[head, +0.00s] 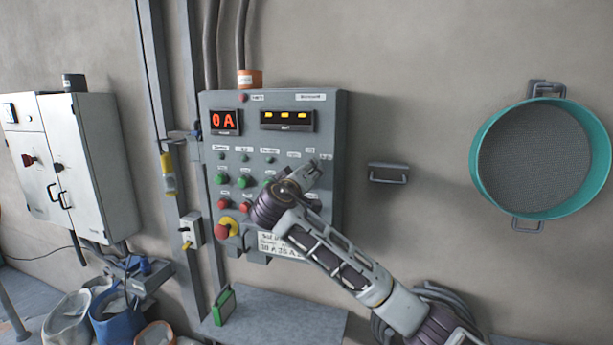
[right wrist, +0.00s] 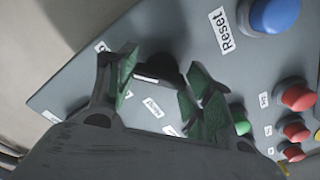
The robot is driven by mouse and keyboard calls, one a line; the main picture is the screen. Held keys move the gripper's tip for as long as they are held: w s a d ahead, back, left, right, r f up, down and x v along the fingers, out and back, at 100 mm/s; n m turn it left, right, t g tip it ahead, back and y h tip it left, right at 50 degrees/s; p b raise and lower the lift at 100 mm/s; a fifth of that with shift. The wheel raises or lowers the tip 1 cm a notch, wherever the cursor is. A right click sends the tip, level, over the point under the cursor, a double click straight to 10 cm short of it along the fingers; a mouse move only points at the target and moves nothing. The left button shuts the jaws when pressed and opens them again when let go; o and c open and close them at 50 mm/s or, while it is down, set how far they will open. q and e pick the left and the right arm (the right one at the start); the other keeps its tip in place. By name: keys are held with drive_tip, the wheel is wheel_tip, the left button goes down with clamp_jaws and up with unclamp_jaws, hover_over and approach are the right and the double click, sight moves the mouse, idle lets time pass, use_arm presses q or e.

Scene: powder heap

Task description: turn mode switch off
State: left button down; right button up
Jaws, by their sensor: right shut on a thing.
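The grey control panel (head: 222,102) is on the wall, with a red display (head: 225,122) reading "0 A" and a second display (head: 287,119) with yellow marks. My right gripper (head: 312,172) is at the panel's right side, and its arm covers the lower right controls. My left gripper is not in view.
A blue Reset button (right wrist: 273,14) and several red buttons (right wrist: 297,97) lie close to the fingers. A red-and-yellow emergency stop (head: 227,227) is low on the panel. A teal sieve (head: 480,160) hangs at the right. A white cabinet (head: 105,160) stands at the left.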

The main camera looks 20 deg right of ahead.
drive_tip(key=shift+n, duration=0.6)
drive_tip(key=shift+a+n, duration=0.1)
drive_tip(key=shift+n, duration=4.1)
drive_tip(key=o, duration=1)
drive_tip(key=shift+v, duration=6)
